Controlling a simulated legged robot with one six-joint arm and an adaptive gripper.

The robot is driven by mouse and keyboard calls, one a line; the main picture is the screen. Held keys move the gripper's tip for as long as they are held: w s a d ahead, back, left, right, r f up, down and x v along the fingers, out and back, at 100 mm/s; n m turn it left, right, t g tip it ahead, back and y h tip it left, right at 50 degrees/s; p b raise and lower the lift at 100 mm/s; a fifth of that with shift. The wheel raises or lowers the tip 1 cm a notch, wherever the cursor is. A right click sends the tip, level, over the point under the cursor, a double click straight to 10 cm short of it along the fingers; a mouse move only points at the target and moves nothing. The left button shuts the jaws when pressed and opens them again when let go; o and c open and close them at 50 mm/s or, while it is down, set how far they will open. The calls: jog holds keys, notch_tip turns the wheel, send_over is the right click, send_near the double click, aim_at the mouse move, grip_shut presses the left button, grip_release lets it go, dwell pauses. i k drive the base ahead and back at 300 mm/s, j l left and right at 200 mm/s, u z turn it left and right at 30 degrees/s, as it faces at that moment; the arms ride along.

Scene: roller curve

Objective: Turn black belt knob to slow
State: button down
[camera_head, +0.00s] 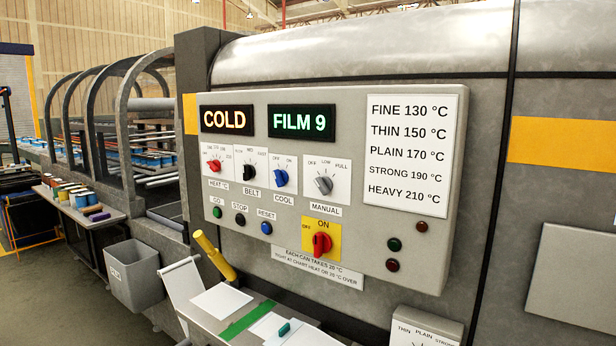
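The black belt knob (249,174) sits on a small white dial plate above the label BELT (252,194), on the grey control panel (345,215). It is between the red heat knob (214,165) and the blue cool knob (281,178). Small position words are printed along the top of its plate, the right one seeming to read FAST. The knob seems to point roughly upward, but its exact setting is too small to tell. Nothing touches it. My gripper is not in view.
Lit displays read COLD (226,120) and FILM 9 (302,122). A grey manual knob (323,184), push buttons including STOP (239,219), and a red switch (321,244) are nearby. A yellow bar (214,256) and a papered shelf (222,300) stand below the panel.

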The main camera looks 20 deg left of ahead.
aim_at(248, 171)
jog(key=i+j, duration=0.1)
jog(key=j, duration=0.45)
jog(key=i+j+z, duration=0.1)
jog(key=j, duration=0.4)
jog(key=i+j, duration=0.1)
jog(key=j, duration=0.45)
jog(key=i+j+z, duration=0.15)
jog(key=j, duration=0.4)
